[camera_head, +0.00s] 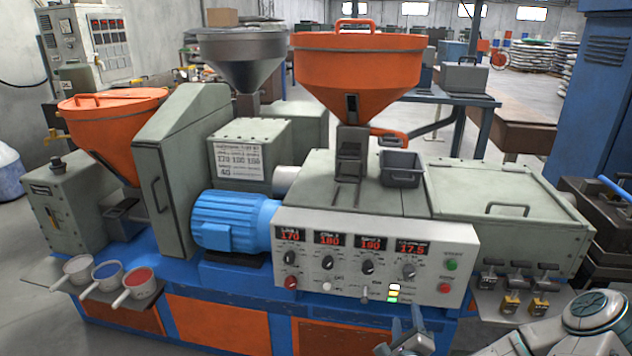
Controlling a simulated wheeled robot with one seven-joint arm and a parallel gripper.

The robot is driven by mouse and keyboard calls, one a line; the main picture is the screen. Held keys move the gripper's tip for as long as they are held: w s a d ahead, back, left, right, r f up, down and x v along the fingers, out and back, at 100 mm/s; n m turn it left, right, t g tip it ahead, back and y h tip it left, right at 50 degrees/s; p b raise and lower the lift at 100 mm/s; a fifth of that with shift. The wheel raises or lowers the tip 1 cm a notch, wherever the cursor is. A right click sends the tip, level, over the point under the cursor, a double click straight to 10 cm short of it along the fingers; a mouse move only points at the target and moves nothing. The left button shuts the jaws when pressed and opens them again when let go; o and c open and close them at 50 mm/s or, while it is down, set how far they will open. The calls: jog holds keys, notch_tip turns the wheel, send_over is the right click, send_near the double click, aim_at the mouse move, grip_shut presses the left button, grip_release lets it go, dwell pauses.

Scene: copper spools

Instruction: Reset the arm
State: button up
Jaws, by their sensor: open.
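My gripper (407,328) shows at the bottom edge, right of centre, in front of the machine's blue base. Its fingers point up and stand apart, with nothing seen between them. My white and grey arm comes in from the lower right corner, and much of it lies outside the picture. The control panel (330,262) with red number displays, knobs and buttons is just above and behind the gripper. I cannot tell the exact gap between the fingers and the machine. No copper spool can be made out.
A shelf with levers and yellow padlocks (511,304) is close to my arm. Three scoops of pellets lie on a left shelf (118,292). An orange hopper (350,75), a grey bin (402,170) and a blue motor (232,222) sit on the machine. Open floor shows at far left.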

jog(key=a+f+n+g+y+p, duration=0.1)
jog(key=a+n+g+y, duration=0.55)
jog(key=n, duration=0.95)
jog(key=s+a+r+n+g, duration=0.2)
jog(key=s+r+n, duration=0.1)
jog(key=s+r, duration=0.3)
jog(key=s+a+r+n+g+h+p, duration=0.1)
jog(key=s+a+r+n+g, duration=0.1)
jog(key=s+r, duration=0.5)
jog(key=s+a+r+n+g+h+p, duration=0.1)
jog(key=s+r+n+g, duration=0.3)
jog(key=r, duration=0.5)
jog(key=s+a+n, duration=0.1)
jog(key=s+n, duration=0.1)
jog(key=shift+s, duration=0.4)
jog(key=shift+r, duration=0.1)
